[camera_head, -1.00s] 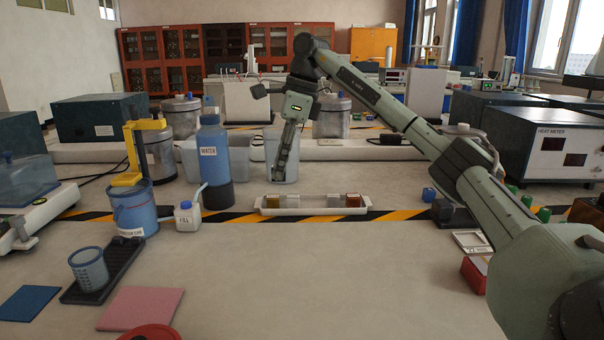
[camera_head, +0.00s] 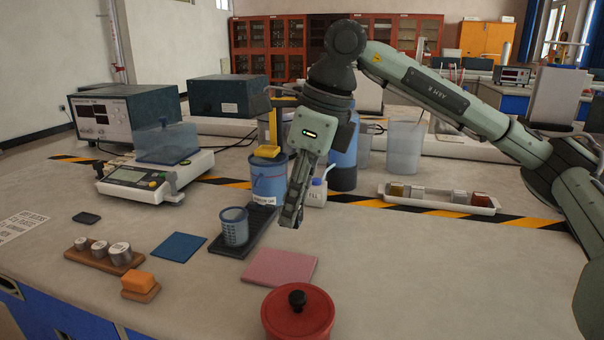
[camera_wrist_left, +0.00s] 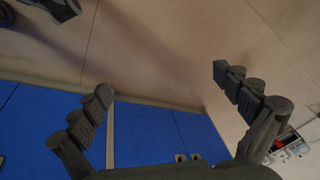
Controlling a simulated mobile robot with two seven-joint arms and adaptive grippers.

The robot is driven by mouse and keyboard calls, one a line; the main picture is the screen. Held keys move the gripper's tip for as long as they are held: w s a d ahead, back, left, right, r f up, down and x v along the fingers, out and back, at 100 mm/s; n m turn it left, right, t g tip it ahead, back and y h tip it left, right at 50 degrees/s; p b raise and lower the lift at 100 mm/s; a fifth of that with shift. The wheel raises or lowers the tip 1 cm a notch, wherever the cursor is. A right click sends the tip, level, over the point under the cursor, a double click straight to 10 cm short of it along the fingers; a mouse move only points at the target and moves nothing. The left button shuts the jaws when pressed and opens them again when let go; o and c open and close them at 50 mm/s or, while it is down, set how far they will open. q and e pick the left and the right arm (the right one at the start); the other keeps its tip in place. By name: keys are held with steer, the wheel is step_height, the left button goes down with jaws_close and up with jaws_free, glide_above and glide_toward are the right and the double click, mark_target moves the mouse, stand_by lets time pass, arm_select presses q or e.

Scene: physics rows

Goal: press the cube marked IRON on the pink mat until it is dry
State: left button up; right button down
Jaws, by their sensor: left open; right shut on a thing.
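The pink mat (camera_head: 279,267) lies flat and bare near the front of the bench in the head view. My right gripper (camera_head: 291,217) points down in the air above the mat's far side, apart from it. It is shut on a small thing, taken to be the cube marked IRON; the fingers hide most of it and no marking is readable. Several other cubes stand in the white tray (camera_head: 436,205), with a gap in the middle of their row. In the left wrist view, my left gripper (camera_wrist_left: 162,81) is open and empty, beside the blue-fronted bench.
A red lidded pot (camera_head: 297,314) stands just in front of the mat. A grey-blue mesh cup (camera_head: 234,227) on a black stand and a blue mat (camera_head: 179,247) are left of it. A scale (camera_head: 155,180) stands further left. Bench right of the mat is clear.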

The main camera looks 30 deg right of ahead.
steer(key=shift+s+a+f+b, duration=0.5)
steer(key=shift+a+f, duration=0.2)
steer(key=shift+f, duration=0.2)
step_height(320, 180, down, 2)
steer(key=shift+f+b, duration=0.1)
steer(key=shift+b, duration=0.6)
steer(key=shift+f+b, duration=0.55)
steer(key=shift+f, duration=0.2)
arm_select(q)
step_height(320, 180, up, 9)
steer(key=d+t, duration=0.1)
steer(key=shift+d+f+t, duration=0.15)
steer(key=shift+f+t, duration=0.05)
steer(key=shift+t, duration=0.2)
arm_select(e)
steer(key=shift+f, duration=0.4)
arm_select(q)
steer(key=shift+w, duration=0.1)
arm_select(e)
steer(key=c, duration=1.9)
jaws_free()
jaws_close()
